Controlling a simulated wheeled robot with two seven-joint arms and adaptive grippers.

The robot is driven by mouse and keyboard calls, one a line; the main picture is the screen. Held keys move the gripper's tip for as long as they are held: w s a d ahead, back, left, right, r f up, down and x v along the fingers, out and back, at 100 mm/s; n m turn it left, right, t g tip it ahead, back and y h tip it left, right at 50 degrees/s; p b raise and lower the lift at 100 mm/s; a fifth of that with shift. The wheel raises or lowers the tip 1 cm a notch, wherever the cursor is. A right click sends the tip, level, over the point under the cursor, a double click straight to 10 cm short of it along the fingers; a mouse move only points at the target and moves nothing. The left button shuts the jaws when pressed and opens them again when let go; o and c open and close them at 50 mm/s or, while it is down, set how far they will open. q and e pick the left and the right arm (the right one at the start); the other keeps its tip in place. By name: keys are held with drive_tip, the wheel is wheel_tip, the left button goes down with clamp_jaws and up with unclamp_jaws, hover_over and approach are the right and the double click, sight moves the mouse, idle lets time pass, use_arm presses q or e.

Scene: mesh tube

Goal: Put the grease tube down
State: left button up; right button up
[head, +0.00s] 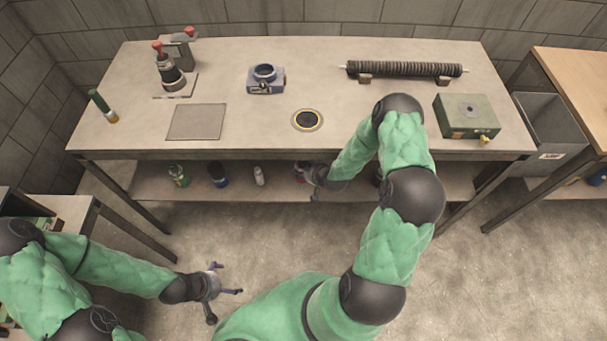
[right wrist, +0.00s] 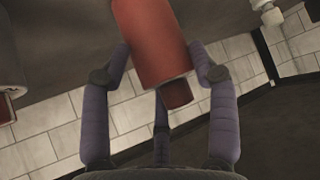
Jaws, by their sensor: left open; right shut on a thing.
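The grease tube is a red cylinder (right wrist: 152,45) held between the fingers of my right gripper (right wrist: 160,75) in the right wrist view. A narrower red end shows below its wide body. In the head view the right gripper (head: 307,172) is low, at the front of the shelf under the workbench, and only a small red part of the tube (head: 298,167) shows. I cannot tell whether the tube touches the shelf (head: 150,186). My left gripper (head: 222,289) is open and empty above the floor, away from the bench.
The workbench top (head: 240,135) above carries a ribbed roller (head: 405,69), a green box (head: 467,117) and a blue fixture (head: 265,79). A grey bin (head: 548,125) stands at right.

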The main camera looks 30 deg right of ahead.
drive_tip(key=shift+w, duration=0.6)
wheel_tip(320, 180, down, 4)
drive_tip(key=shift+r+b, duration=0.2)
drive_tip(key=shift+b, duration=1)
drive_tip(key=shift+r, duration=0.1)
drive_tip(key=o, duration=1.4)
